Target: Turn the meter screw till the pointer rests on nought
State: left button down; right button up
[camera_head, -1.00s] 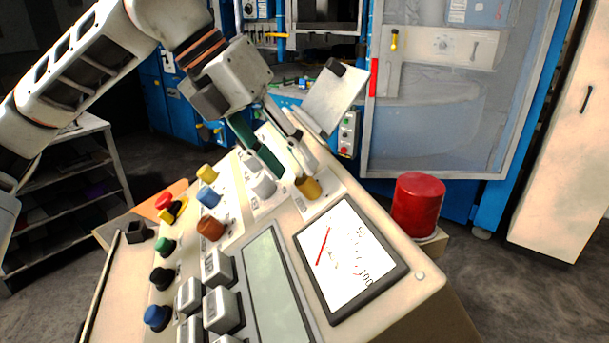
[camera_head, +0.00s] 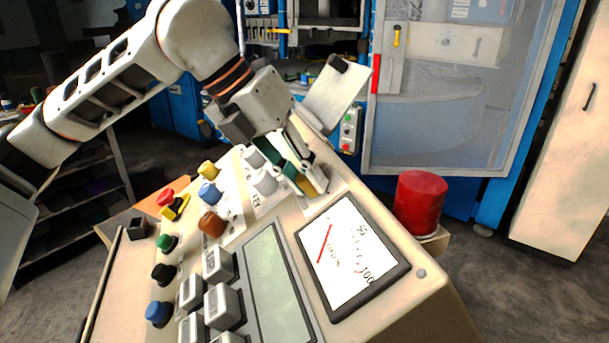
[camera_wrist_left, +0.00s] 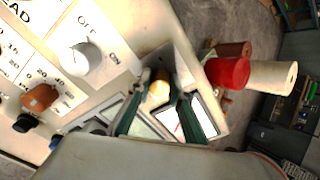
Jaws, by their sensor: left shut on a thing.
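The meter (camera_head: 341,276) has a white face in a dark frame on the sloping panel. Its red pointer (camera_head: 325,244) leans on the left part of the face, left of the 50 and 100 marks; I cannot read the nought mark. The yellow-brown meter screw (camera_head: 309,187) stands just above the meter. My left gripper (camera_head: 311,184) is shut on the screw, its fingers hiding part of it. In the left wrist view the screw (camera_wrist_left: 158,87) shows between the green-edged fingers, and the meter (camera_wrist_left: 204,107) is partly hidden behind one finger. My right gripper is not in view.
White knobs (camera_head: 264,182) stand close left of the gripper. Several coloured buttons and a grey display (camera_head: 272,283) fill the panel's left and lower parts. A red cylinder (camera_head: 419,202) stands beyond the panel's right edge. A tilted plate (camera_head: 335,93) rises behind the gripper.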

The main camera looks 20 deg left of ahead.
pick_arm(q)
jog(key=shift+m, duration=0.3)
jog(key=m, duration=0.5)
jog(key=shift+r, duration=0.1)
jog(key=m, duration=0.5)
jog(key=shift+m+t+y, duration=0.3)
jog(key=shift+m, duration=0.1)
dwell(0.4)
jog(key=c, duration=1.8)
grip_release()
jog(key=v, duration=1.2)
